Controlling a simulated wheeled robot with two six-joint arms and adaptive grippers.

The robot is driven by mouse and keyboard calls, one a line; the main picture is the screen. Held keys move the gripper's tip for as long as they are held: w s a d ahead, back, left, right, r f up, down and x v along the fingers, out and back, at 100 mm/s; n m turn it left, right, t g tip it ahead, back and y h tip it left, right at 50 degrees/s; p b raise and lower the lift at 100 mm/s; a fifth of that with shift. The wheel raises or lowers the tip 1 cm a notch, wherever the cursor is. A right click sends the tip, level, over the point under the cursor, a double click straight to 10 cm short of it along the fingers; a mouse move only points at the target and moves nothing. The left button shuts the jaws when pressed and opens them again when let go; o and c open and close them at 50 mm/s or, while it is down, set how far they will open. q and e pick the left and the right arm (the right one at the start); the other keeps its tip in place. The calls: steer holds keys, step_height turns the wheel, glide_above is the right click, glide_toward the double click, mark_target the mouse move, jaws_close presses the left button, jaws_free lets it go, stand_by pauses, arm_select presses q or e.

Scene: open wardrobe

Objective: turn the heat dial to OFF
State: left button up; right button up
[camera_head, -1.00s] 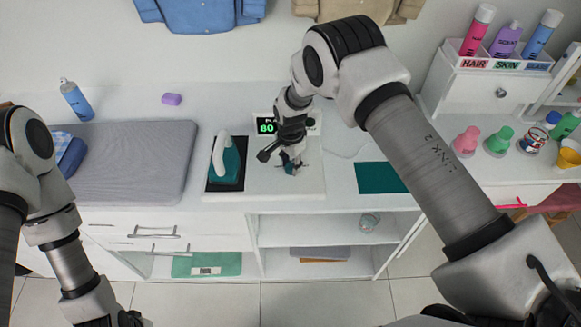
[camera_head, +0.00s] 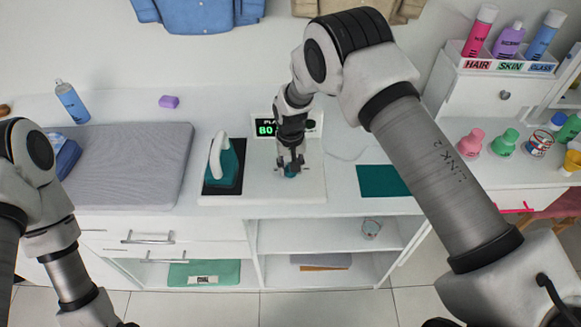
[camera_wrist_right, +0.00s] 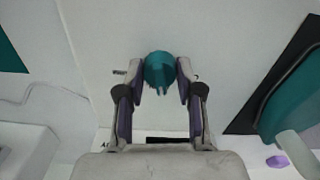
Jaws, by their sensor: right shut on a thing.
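The heat dial is a round teal knob (camera_wrist_right: 160,68) on a white base plate (camera_head: 306,188). In the head view only a bit of the dial (camera_head: 290,171) shows below my gripper. My right gripper (camera_head: 290,165) points down over it, and in the right wrist view its fingers (camera_wrist_right: 160,75) are closed on either side of the dial. A display (camera_head: 266,129) behind the gripper reads 80 in green, partly hidden by the arm. My left gripper lies outside the head view, with only its arm at the lower left.
A teal iron (camera_head: 223,165) stands on a dark pad just left of the dial. A grey ironing mat (camera_head: 135,160) lies further left, and a teal mat (camera_head: 383,180) lies right. Bottles stand at the far right. Open shelves sit below the counter.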

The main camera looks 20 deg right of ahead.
steer(key=n, duration=0.5)
steer(key=shift+s+f, duration=0.2)
steer(key=shift+f, duration=0.05)
steer(key=n, duration=0.6)
steer(key=shift+n, duration=0.4)
steer(key=o, duration=1.2)
steer(key=shift+w, duration=0.2)
steer(key=shift+r, duration=0.1)
step_height(320, 180, up, 12)
steer(key=shift+f, duration=0.1)
